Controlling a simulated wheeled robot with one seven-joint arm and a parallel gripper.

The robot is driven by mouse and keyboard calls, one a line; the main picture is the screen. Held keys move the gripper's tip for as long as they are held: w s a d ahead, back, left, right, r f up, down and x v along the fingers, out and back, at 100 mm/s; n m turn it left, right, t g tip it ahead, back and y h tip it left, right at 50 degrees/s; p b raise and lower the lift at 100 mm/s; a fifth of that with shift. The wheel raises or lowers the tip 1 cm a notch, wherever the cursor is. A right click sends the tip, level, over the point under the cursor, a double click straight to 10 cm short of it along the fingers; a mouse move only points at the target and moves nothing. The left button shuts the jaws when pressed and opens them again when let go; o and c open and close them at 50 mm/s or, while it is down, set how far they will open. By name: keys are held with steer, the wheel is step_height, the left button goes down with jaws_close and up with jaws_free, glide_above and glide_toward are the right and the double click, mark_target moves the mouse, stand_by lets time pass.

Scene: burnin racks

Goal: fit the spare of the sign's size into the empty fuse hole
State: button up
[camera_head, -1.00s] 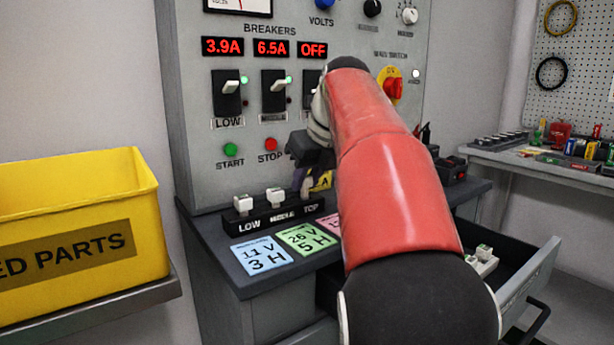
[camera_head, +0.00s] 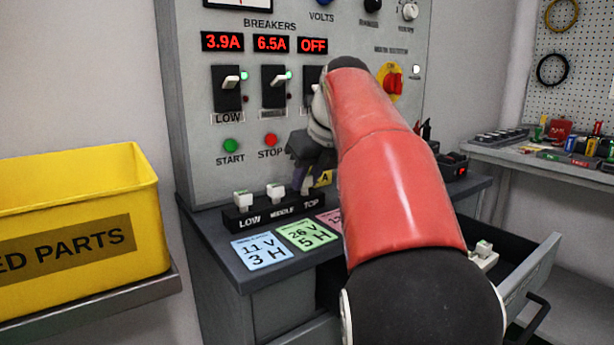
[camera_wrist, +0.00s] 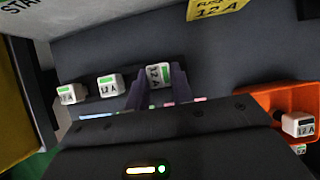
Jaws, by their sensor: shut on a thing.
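My gripper (camera_wrist: 157,88) is shut on a white fuse (camera_wrist: 158,75) with a green stripe and a 12 A label, turned sideways compared with its neighbours. The gripper also shows in the head view (camera_head: 305,181), above the TOP end of the black fuse block (camera_head: 233,223); my arm partly hides it. Fuses stand at LOW (camera_head: 242,199) and MIDDLE (camera_head: 275,192). In the wrist view, the held fuse is roughly in line with these two. I cannot tell whether its underside is in the hole. A yellow sign (camera_wrist: 218,8) reads FUSE 12 A.
An orange tray (camera_wrist: 265,97) holds another 12 A fuse (camera_wrist: 298,124) at the right of the wrist view. An open drawer (camera_head: 530,275) with a white fuse (camera_head: 484,252) is at the right. A yellow parts bin (camera_head: 75,205) stands left. The panel rises behind the block.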

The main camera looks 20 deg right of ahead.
steer(key=shift+f, duration=0.3)
stand_by(0.4)
steer(key=o, duration=0.9)
steer(key=o, duration=0.4)
step_height(320, 180, up, 3)
steer(key=p, duration=0.3)
steer(key=shift+r, duration=1.25)
